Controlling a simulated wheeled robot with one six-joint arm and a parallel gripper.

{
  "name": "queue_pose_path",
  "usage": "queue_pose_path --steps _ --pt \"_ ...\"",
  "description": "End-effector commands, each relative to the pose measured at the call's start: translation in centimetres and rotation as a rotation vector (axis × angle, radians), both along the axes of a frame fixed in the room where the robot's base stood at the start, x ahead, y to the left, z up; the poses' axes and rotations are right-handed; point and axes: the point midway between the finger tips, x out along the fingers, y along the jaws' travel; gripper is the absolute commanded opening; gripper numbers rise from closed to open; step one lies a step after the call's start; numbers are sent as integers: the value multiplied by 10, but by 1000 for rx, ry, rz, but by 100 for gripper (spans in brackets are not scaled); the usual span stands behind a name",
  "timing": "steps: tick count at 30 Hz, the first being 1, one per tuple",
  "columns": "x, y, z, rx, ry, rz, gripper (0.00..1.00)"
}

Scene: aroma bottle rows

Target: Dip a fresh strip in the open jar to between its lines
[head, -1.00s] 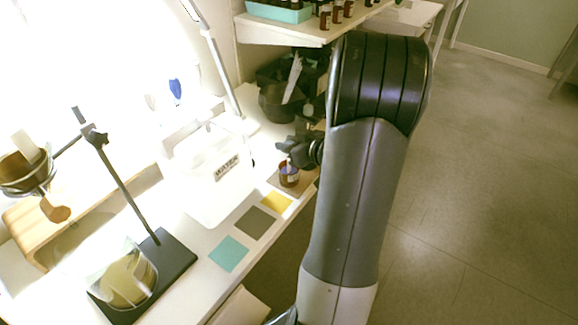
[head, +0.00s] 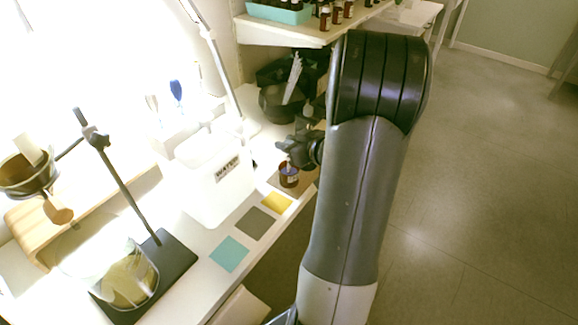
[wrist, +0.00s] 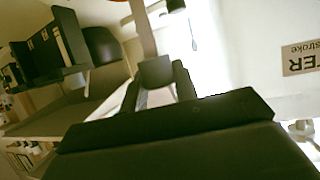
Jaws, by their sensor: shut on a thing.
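The open amber jar (head: 289,175) with a pale label stands upright on a brown mat (head: 307,184) near the bench's front edge. My gripper (head: 289,150) is just above the jar in the head view, partly hidden by my arm. In the wrist view my gripper (wrist: 158,92) is shut on a pale thing (wrist: 160,97) between its fingers, which looks like the strip. The strip's lines and lower end cannot be made out, nor whether it is inside the jar. The jar is not clear in the wrist view.
A white container labelled WATER (head: 215,185) stands left of the jar. Yellow (head: 276,202), dark (head: 255,223) and teal (head: 229,254) squares lie along the front edge. A dark pot (head: 277,103) stands behind, and a shelf (head: 290,30) with bottles hangs above.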

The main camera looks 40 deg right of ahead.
Motion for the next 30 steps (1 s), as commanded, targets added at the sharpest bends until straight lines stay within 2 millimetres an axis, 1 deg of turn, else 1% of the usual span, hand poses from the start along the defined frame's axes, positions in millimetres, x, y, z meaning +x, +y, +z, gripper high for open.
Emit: queue_pose_path --steps 1,3,24,30 --pt "0 0 6 0 0 0 13" --pt "0 0 11 0 0 0 13" --pt "0 0 50 1 0 0 13" --pt "0 0 53 1 0 0 13"
